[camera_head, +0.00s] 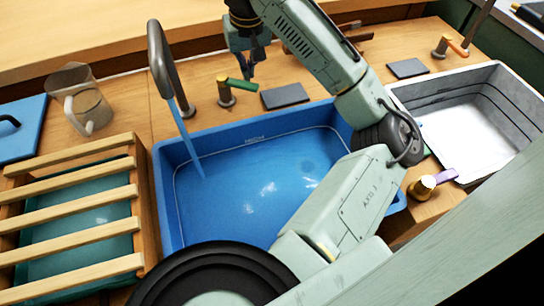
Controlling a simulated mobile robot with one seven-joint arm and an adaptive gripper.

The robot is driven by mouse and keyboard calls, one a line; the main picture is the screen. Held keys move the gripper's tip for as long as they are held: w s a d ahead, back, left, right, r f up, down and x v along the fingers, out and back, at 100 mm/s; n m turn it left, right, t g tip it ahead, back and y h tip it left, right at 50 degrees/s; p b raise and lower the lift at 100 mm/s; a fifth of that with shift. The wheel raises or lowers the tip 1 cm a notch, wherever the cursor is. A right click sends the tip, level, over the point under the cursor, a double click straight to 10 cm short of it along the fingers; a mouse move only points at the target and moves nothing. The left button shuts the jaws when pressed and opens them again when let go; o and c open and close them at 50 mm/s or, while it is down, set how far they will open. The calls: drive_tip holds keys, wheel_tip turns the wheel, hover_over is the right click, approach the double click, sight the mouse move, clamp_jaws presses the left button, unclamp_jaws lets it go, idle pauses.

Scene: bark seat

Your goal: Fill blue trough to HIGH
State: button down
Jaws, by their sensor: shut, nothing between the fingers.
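The blue trough (162,215) sits in the middle of the counter, with a pale line and small, hard-to-read lettering on its inner far wall. Water (250,190) lies in it; I cannot tell exactly how its surface stands against the line. A dark curved spout (165,62) at its far left pours a blue stream (186,140) into it. A brass valve (226,94) with a green lever (242,84) stands behind the trough, the lever pointing right. My gripper (251,74) is shut and empty, just above and behind the lever; I cannot tell whether they touch.
A grey trough (400,92) stands right, with another valve with an orange lever (458,47) behind it. A brass valve with a purple lever (434,182) is at right. A clear jug (82,98) and slatted wooden crate (140,200) are at left. Dark pads (284,96) lie behind.

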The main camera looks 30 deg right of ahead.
sight(238, 85)
drive_tip(key=s+a+p, duration=0.2)
drive_tip(key=s+a, duration=0.1)
drive_tip(key=a, duration=0.1)
drive_tip(key=shift+s+r+p, duration=0.1)
drive_tip(key=shift+s+p, duration=0.05)
drive_tip(key=shift+p, duration=0.15)
drive_tip(key=shift+s, duration=0.1)
drive_tip(key=r+p, duration=0.2)
drive_tip(key=d+r+p, duration=0.1)
drive_tip(key=r+p, duration=0.3)
drive_tip(key=shift+w+d+p, duration=0.2)
drive_tip(key=shift+d+p, duration=0.1)
drive_tip(key=shift+f, duration=0.1)
